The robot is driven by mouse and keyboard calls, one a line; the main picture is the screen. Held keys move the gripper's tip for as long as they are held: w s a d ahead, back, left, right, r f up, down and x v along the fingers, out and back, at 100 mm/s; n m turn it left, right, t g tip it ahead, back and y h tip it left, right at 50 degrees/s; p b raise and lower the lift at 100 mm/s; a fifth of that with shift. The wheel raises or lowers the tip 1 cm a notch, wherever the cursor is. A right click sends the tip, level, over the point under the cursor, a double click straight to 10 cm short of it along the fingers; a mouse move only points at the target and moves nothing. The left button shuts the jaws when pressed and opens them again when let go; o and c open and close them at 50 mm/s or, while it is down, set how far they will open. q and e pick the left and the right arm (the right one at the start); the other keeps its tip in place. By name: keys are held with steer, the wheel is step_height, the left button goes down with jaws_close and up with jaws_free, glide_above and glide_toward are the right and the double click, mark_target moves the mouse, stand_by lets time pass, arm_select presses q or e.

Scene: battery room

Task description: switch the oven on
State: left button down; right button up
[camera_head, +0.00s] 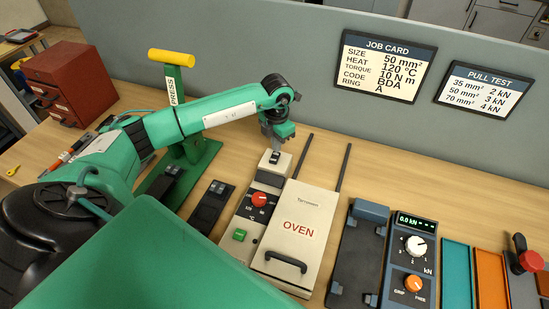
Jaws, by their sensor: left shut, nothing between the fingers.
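The cream oven (320,205) lies on the wooden bench in the middle, with a dark handle at its front and the word OVEN on top. Its control strip on the left has a red knob (259,199) and a green button (239,235). Behind the strip is a small cream box with a black rocker switch (274,158). My left gripper (275,149) points down, shut and empty, right at this switch. I cannot tell whether its tips touch the switch or which way the rocker is tipped. My right gripper is out of view.
A green press (183,110) with a yellow handle stands behind my left arm. A red drawer cabinet (68,85) is at the back left. Right of the oven are a dark blue device (412,260) with a display and a red knob (530,261). A grey partition (240,50) closes the back.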

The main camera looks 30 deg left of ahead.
arm_select(q)
steer(key=shift+f+b, duration=0.4)
steer(key=shift+f, duration=0.15)
stand_by(0.4)
steer(key=shift+f+b, duration=0.4)
steer(key=shift+f, duration=0.1)
steer(key=shift+r, duration=0.15)
stand_by(0.3)
steer(key=shift+r+p, duration=0.5)
steer(key=shift+r, duration=0.15)
steer(key=shift+r+p, duration=1.25)
steer(key=shift+r, duration=1.55)
steer(key=shift+f, duration=0.1)
